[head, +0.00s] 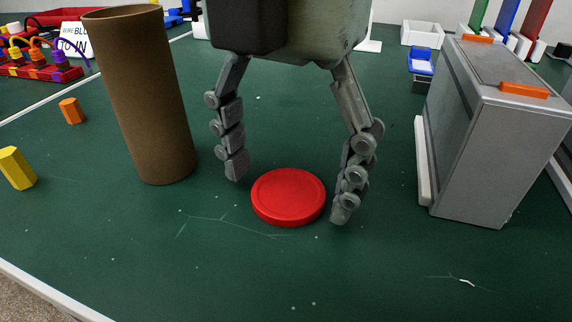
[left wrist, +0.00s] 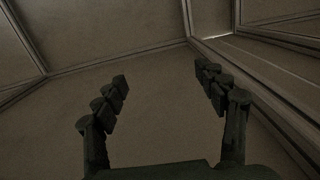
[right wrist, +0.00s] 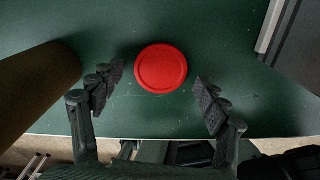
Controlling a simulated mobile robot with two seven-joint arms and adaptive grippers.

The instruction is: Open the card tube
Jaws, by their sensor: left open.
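The card tube (head: 148,100) is a tall brown cylinder standing upright on the green table. Its top looks open in the head view, with no cap on it. It also shows at the left of the right wrist view (right wrist: 35,90). A round red cap (head: 288,196) lies flat on the table to the right of the tube, apart from it. My right gripper (head: 288,192) is open, with its fingers on either side of the red cap and nothing held between them. My left gripper (left wrist: 162,90) shows only in the left wrist view, open and empty, away from the tube.
A grey metal case (head: 495,125) with orange latches stands at the right. A yellow block (head: 17,168) and an orange block (head: 71,111) lie at the left. A red connector board (head: 40,70) is at the back left. The front of the table is clear.

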